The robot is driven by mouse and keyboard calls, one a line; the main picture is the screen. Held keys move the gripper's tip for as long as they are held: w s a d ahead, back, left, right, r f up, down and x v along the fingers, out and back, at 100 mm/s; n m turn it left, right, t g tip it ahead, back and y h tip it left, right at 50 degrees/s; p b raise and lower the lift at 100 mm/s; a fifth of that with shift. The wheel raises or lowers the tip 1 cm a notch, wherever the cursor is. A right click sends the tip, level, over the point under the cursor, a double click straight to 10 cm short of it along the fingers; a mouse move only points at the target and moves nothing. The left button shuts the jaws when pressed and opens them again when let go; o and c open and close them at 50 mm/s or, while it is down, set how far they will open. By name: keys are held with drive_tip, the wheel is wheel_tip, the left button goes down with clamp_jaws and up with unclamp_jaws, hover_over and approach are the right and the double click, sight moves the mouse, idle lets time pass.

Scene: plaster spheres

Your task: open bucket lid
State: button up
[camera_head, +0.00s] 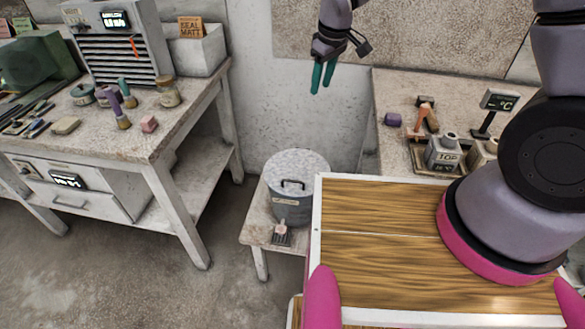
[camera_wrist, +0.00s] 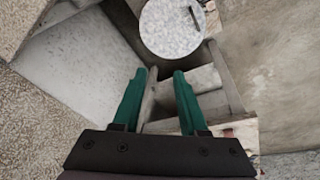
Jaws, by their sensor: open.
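A grey metal bucket (camera_head: 291,205) stands on a low bench between the worktable and the wooden-topped surface. In the wrist view my gripper (camera_wrist: 162,75) is open and empty. The bucket's body is mostly hidden in the wrist view.
The low bench (camera_head: 258,229) also holds a small brush (camera_head: 281,235) in front of the bucket. A worktable (camera_head: 110,130) with jars and tools stands left. A counter (camera_head: 400,95) with weights and a temperature display (camera_head: 499,100) is right. Open air lies between gripper and lid.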

drive_tip(key=s+a+f+n, duration=0.3)
drive_tip(key=a+f, duration=0.1)
drive_tip(key=f, duration=0.6)
drive_tip(key=n+h, duration=0.2)
drive_tip(key=n, duration=0.2)
approach(293, 181)
drive_tip(key=x, duration=0.7)
drive_tip(key=shift+w+f, duration=0.2)
drive_tip(key=shift+f, duration=0.05)
clamp_jaws()
